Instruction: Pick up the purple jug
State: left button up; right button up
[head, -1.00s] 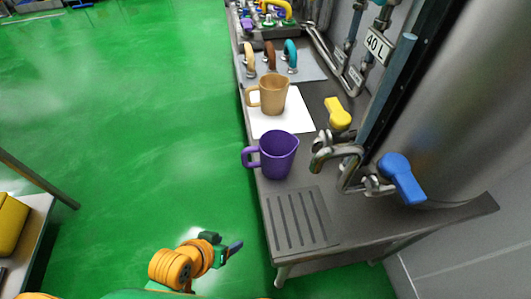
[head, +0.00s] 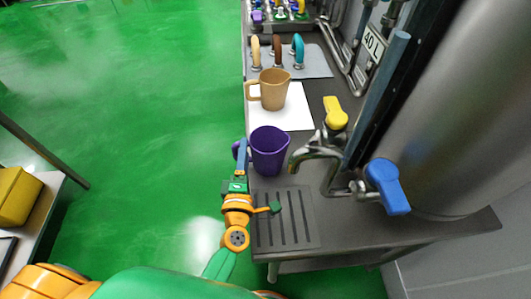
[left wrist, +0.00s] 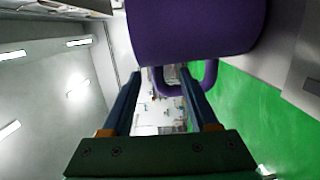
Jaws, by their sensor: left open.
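The purple jug (head: 270,152) stands upright on the steel counter, near its left edge, with its handle (head: 236,150) to the left. My left gripper (head: 241,148) is at the handle in the head view. In the left wrist view, the open gripper (left wrist: 163,85) has its two blue fingers spread, and the jug's handle (left wrist: 209,77) shows at the finger ends. The jug's body (left wrist: 195,25) fills the top of that view. I cannot tell whether the fingers touch the handle. My right gripper is not in view.
A tan jug (head: 273,88) stands on a white mat (head: 295,116) behind the purple jug. A curved steel tap (head: 318,152) with a blue handle (head: 387,187) is close on the right. A slotted drain (head: 285,218) lies in front. Open green floor (head: 120,110) is at left.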

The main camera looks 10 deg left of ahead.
aim_at(238, 147)
pick_arm(q)
jog(key=shift+w+a, duration=1.05)
jog(key=shift+w, duration=0.15)
jog(key=w, duration=0.4)
jog(key=shift+d+b, duration=0.1)
jog(key=shift+b, duration=0.3)
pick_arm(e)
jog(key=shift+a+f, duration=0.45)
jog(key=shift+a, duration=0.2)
pick_arm(q)
jog(key=shift+s, duration=0.15)
jog(key=shift+c, duration=1.3)
jog(key=shift+r, duration=0.1)
grip_shut()
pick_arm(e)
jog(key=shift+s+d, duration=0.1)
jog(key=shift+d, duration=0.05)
